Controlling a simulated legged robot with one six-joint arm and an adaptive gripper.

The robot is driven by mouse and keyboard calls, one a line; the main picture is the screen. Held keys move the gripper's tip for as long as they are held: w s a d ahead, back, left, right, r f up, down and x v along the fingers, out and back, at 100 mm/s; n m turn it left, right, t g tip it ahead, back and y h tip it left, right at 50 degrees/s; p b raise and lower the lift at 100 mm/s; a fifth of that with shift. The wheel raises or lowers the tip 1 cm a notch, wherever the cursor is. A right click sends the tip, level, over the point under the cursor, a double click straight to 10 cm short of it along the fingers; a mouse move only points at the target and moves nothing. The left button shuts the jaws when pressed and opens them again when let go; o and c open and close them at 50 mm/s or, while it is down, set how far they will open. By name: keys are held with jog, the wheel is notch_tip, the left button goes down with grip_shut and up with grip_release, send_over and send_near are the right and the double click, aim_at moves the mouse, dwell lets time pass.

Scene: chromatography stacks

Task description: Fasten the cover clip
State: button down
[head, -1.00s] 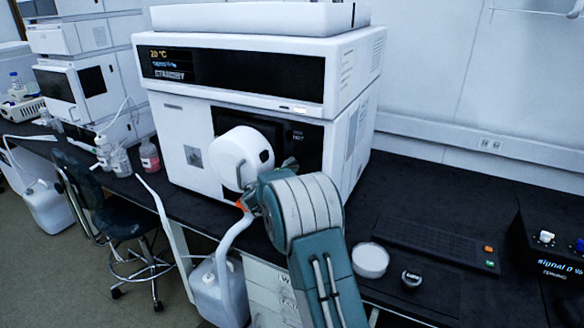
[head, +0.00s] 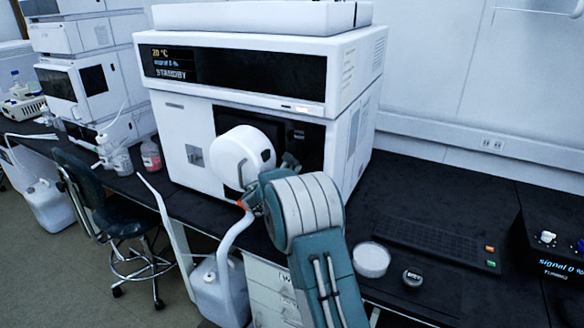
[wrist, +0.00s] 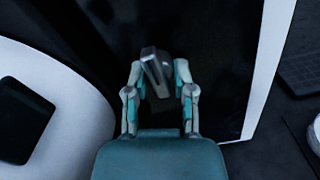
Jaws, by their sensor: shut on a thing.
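In the wrist view my gripper (wrist: 158,85) has its two grey and teal fingers around a small grey lever-like piece (wrist: 155,66), which looks like the cover clip. The gripper is shut on it, and the piece leans a little to the left. Behind it is the dark front panel (wrist: 222,45) of the white instrument. In the head view the gripper (head: 290,161) shows only as a small grey part in front of the dark panel (head: 311,135). My arm hides most of it and the clip. Whether the clip is latched cannot be seen.
The white instrument (head: 185,120) stands on the black bench (head: 420,185). To the right are a keyboard (head: 430,240), a white round dish (head: 371,260) and a small dark-sided jar (head: 412,278). Bottles (head: 150,155) stand to the left, and a chair (head: 120,215) is by the bench.

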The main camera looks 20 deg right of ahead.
jog(key=n, duration=0.3)
jog(key=shift+r+n, duration=0.25)
jog(key=shift+n, duration=0.15)
dwell(0.4)
jog(key=c, duration=0.7)
grip_release()
jog(key=shift+a+f, duration=0.1)
jog(key=shift+s+a, duration=0.1)
jog(key=shift+a, duration=0.1)
jog(key=v, duration=1.1)
jog(key=shift+s+a+f, duration=0.1)
jog(key=shift+s+a, duration=0.05)
jog(key=shift+a, duration=0.05)
